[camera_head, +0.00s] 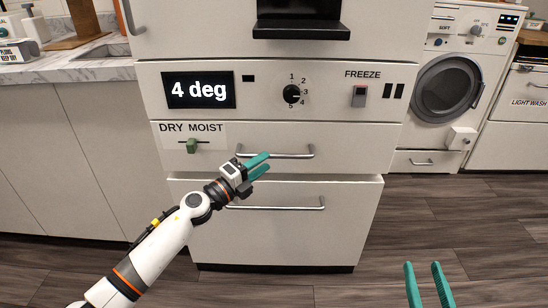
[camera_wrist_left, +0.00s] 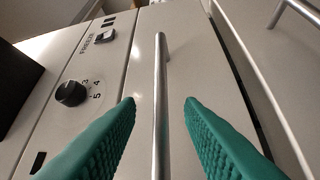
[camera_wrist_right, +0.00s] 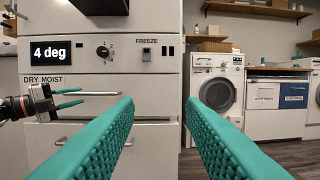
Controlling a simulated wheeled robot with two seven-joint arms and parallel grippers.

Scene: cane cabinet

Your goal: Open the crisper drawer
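The crisper drawer (camera_head: 342,138) is the white front with the DRY MOIST label and a green slider (camera_head: 191,146). It looks closed. Its horizontal metal bar handle (camera_head: 290,155) also shows in the left wrist view (camera_wrist_left: 160,75). My left gripper (camera_head: 263,166) is at the left part of this handle. In the left wrist view its green fingers (camera_wrist_left: 160,103) are open, one on each side of the bar, with gaps to both. I cannot tell how deep the bar sits between them. My right gripper (camera_head: 423,265) is open and empty, low and right of the cabinet.
A lower drawer (camera_head: 290,235) with its own bar handle (camera_head: 300,208) sits below. Above is a control panel with a 4 deg display (camera_head: 200,90) and a dial (camera_head: 291,94). A washer (camera_head: 448,85) stands at right. The floor (camera_head: 430,220) before it looks clear.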

